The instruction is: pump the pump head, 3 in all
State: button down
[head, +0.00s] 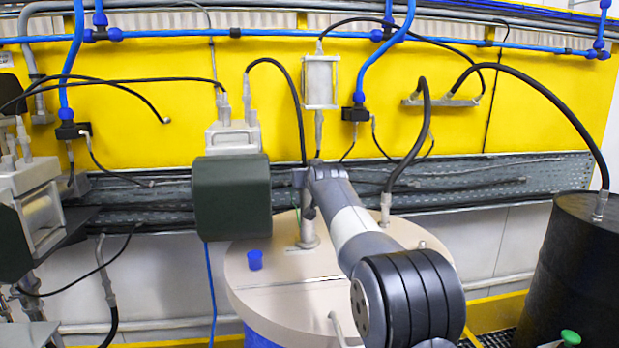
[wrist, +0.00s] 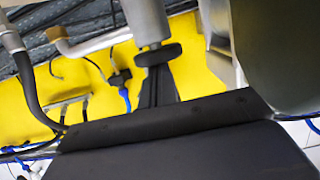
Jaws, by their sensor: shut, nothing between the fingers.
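The pump stands on the lid of the beige drum (head: 262,300); its grey column (head: 308,238) shows in the head view. In the wrist view the pump head (wrist: 158,54) is a black disc on a grey cylinder (wrist: 146,20). A bent spout (wrist: 85,46) sits beside it. My gripper (wrist: 157,78) is shut and empty, its dark fingers over the top of the pump head. I cannot tell whether they touch it. In the head view my wrist (head: 320,180) is above the column, and the pump head is mostly hidden there.
A dark green box (head: 232,197) hangs close left of my gripper; its side also fills the wrist view's right edge (wrist: 282,50). A blue cap (head: 255,260) is on the lid. Black hoses (head: 421,140) rise around the drum. A black drum (head: 575,270) stands at right.

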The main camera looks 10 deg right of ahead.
jog(key=b+v, duration=0.3)
jog(key=v, duration=0.6)
jog(key=shift+s, duration=0.4)
jog(key=shift+r, duration=0.15)
dwell(1.8)
notch_tip(320, 180, up, 7)
jog(key=w+p, duration=0.1)
jog(key=p, duration=0.2)
jog(key=shift+a+r, duration=0.15)
jog(key=shift+a, duration=0.15)
jog(key=shift+w, duration=0.15)
